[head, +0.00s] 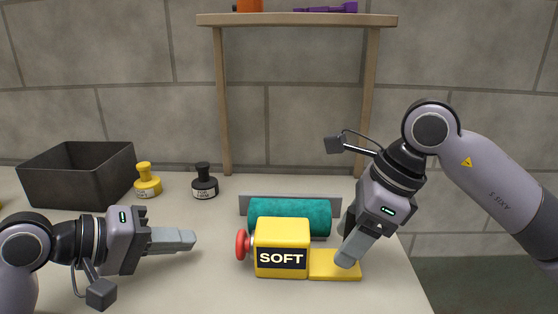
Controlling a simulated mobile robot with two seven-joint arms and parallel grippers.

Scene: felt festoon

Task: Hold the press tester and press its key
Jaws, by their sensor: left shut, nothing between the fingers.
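The press tester (282,233) is a yellow block with a black label reading SOFT. It stands on the table near the front middle. A red round key (242,245) sticks out of its left side, and a flat yellow tab (323,264) extends from its right side. My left gripper (192,240) is shut and empty, pointing right at the key with a gap between them. My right gripper (344,250) reaches down at the tab; one finger covers part of the tab's right end. The far finger is partly hidden, so whether they grip the tab is unclear.
A teal roll (290,216) on a grey holder (335,204) lies right behind the tester. A yellow bottle (147,182), a black bottle (204,183) and a dark bin (80,178) stand at the back left. A wooden rack (224,100) rises behind. The table's right edge is close to my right gripper.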

